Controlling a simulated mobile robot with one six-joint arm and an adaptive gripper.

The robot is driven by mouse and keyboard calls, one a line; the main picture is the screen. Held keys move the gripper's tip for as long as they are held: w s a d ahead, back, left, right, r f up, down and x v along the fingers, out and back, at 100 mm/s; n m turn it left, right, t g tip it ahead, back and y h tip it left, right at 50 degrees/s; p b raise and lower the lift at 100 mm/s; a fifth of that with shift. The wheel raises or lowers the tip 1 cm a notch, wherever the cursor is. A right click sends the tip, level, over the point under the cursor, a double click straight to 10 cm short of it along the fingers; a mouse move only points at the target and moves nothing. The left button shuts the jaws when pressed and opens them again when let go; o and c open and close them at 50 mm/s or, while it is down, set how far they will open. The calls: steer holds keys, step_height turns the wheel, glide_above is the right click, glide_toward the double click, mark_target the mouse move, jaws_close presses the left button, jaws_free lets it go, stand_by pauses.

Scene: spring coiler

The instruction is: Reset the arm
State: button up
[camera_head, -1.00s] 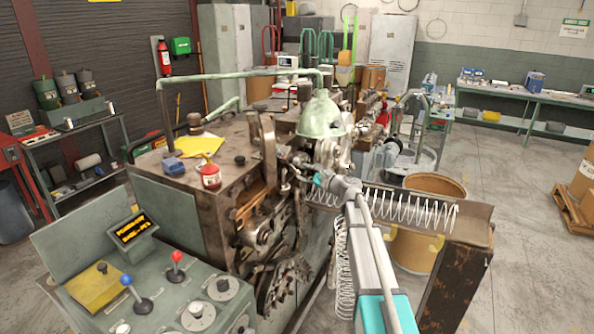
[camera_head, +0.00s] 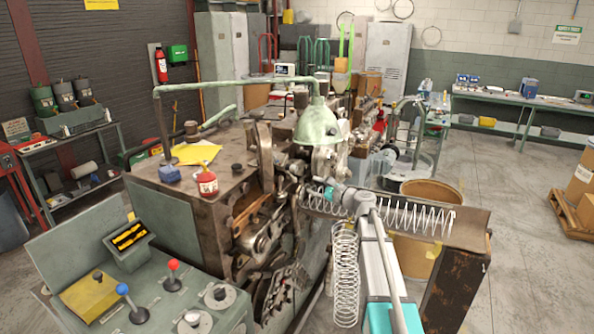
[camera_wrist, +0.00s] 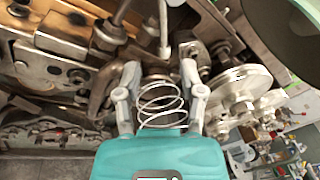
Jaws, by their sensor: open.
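My gripper (camera_wrist: 158,95) is open in the wrist view, with its two grey fingers apart on either side of a thin wire spring coil (camera_wrist: 160,105). I cannot tell whether the fingers touch the coil. In the head view my arm reaches in from the lower right to the coiling machine (camera_head: 190,205), and my gripper (camera_head: 328,195) is at the machine's front, partly hidden by the arm. A long spring (camera_head: 420,217) lies along the rusty trough to the right. Another spring (camera_head: 345,275) hangs down beside my arm.
A control panel (camera_head: 150,290) with red and blue levers stands at the front left. A green lamp (camera_head: 316,122) hangs over the machine. A tan barrel (camera_head: 428,192) stands behind the rusty trough (camera_head: 470,228).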

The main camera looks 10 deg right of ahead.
steer(key=s+a+f+n+g+h, duration=0.2)
steer(key=s+a+f+n+g, duration=0.3)
steer(key=s, duration=0.3)
steer(key=s+a+f+n+g+h, duration=0.1)
steer(key=s+a+f+n+g, duration=0.25)
steer(key=s+f+n, duration=0.35)
steer(key=s+d+f+n+g+h, duration=0.2)
steer(key=s+f+n+h, duration=0.1)
steer(key=s, duration=0.7)
steer(key=s+d+f+n+g+h, duration=0.1)
steer(key=s+f+n+g+h, duration=0.2)
steer(key=s+h, duration=0.3)
steer(key=s+n, duration=0.1)
steer(key=s, duration=0.3)
steer(key=shift+d+f+n, duration=0.3)
steer(key=shift+d+f, duration=0.05)
steer(key=shift+d, duration=0.05)
